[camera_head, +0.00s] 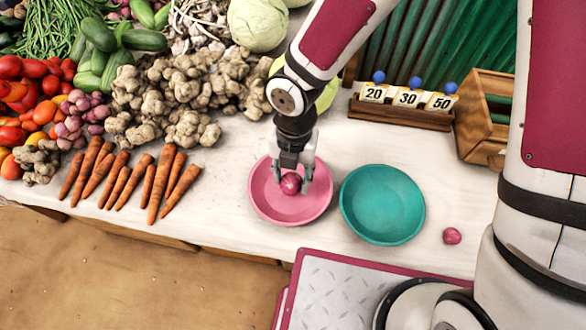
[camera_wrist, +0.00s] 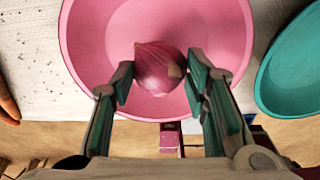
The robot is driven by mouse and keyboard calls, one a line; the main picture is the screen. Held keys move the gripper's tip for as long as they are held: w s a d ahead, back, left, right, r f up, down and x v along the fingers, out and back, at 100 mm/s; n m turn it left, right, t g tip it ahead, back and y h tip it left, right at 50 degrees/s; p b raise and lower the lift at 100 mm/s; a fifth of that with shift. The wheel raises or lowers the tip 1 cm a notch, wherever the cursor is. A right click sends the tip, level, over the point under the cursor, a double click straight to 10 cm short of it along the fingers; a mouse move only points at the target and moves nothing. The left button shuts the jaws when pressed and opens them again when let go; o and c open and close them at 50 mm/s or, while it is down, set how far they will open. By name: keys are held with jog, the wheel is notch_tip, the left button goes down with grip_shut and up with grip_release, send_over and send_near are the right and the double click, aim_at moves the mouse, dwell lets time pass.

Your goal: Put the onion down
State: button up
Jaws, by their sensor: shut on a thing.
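A red-purple onion (camera_head: 290,184) is between the fingers of my gripper (camera_head: 291,178), over the pink bowl (camera_head: 262,205). In the wrist view the onion (camera_wrist: 159,66) sits between the green-padded fingertips of my gripper (camera_wrist: 160,85), with the pink bowl (camera_wrist: 95,35) behind it. My gripper is shut on the onion. I cannot tell whether the onion touches the bowl's bottom. A second small onion (camera_head: 452,236) lies on the white table at the right.
A teal bowl (camera_head: 382,204) stands right of the pink one and shows in the wrist view (camera_wrist: 290,70). Carrots (camera_head: 160,182) lie at left, ginger (camera_head: 190,90) behind.

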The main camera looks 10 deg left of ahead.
aim_at(293, 177)
jog(key=shift+f, duration=0.2)
jog(key=o, duration=1.3)
jog(key=shift+o, duration=0.2)
notch_tip(293, 177, up, 7)
jog(key=p, duration=0.6)
jog(key=shift+s+r, duration=0.1)
jog(key=shift+d, duration=0.1)
